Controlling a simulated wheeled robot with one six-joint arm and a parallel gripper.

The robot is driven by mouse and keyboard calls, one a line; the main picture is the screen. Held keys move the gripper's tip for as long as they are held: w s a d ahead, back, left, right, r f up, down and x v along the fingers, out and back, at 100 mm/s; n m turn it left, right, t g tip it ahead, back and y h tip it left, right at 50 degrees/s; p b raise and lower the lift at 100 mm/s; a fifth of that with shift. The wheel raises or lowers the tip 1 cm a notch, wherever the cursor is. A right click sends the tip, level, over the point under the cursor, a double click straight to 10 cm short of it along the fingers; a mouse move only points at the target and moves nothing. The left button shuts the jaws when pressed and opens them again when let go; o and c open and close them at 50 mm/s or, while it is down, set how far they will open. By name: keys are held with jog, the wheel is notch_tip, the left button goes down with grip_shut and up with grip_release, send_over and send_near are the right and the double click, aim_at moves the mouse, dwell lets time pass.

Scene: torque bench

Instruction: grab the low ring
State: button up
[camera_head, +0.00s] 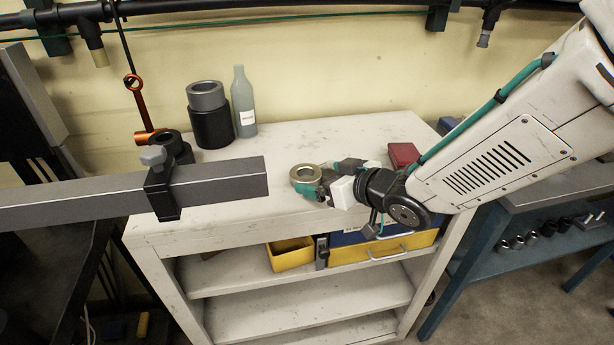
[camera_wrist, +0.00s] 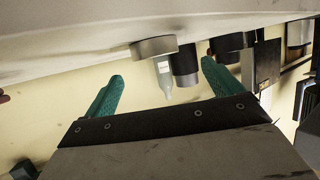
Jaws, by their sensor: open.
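The low ring (camera_head: 306,174) is a short, wide metal ring with a round hole. It sits flat near the front edge of the pale bench top (camera_head: 290,140). My gripper (camera_head: 320,180) is low over the bench at the ring's right, with one teal finger in front of it. In the wrist view, which looks upside down, the ring (camera_wrist: 153,47) shows between the two spread fingers of my gripper (camera_wrist: 162,70), a little beyond the tips. My gripper is open and empty. I cannot tell whether a finger touches the ring.
A dark cylinder with a grey ring on top (camera_head: 208,112) and a grey bottle (camera_head: 244,103) stand at the back. A steel beam with a clamp (camera_head: 218,182) reaches in from the left.

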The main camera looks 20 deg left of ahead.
aim_at(309, 174)
jog(key=x, duration=0.6)
jog(key=shift+w+d+f, duration=0.2)
jog(key=shift+w+d, duration=0.05)
jog(key=c, duration=1.5)
jog(key=shift+r, duration=0.1)
